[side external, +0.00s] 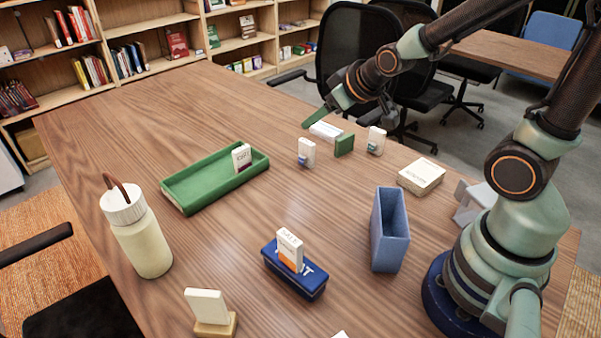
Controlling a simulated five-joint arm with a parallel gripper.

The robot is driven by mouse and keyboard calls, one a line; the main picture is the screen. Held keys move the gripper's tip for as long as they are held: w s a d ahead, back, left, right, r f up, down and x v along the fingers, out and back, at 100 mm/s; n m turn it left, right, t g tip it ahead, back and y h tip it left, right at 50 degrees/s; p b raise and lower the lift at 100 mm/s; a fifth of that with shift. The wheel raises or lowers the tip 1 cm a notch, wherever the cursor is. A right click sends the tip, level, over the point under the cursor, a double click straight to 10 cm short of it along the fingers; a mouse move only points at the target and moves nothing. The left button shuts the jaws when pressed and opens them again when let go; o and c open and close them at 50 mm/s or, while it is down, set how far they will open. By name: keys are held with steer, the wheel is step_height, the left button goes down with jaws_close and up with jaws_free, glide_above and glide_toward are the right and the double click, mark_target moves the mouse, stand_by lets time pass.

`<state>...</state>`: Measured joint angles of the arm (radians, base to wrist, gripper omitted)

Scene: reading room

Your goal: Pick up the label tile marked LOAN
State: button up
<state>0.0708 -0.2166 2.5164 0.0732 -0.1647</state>
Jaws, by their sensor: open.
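Several label tiles stand on the table, and I cannot surely read LOAN on any. One white tile with a dark red lower part (242,158) stands in the green tray (183,200). A white and orange tile (289,250) with small lettering stands in the dark blue holder (285,281). Two white tiles with blue marks, one at the middle (307,151) and one to its right (376,140), stand at the far side. A blank-looking tile (207,305) stands on a wooden base (216,328) in front. My gripper (326,113) is open and empty, above the far tiles.
A green block (344,145) and a flat white piece (325,131) lie among the far tiles. A cream bottle (139,237) stands left, a blue open bin (391,232) and a cream box (421,176) right. Chairs and shelves are beyond the table (160,110), whose far left is clear.

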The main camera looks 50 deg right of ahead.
steer(key=w+d+f+t, duration=0.2)
steer(key=w+f, duration=0.1)
steer(key=f, duration=0.2)
steer(key=n+t+h, duration=0.1)
steer(key=n+t, duration=0.1)
glide_toward(308, 158)
steer(key=shift+x, duration=2.3)
steer(key=x, duration=0.5)
jaws_close()
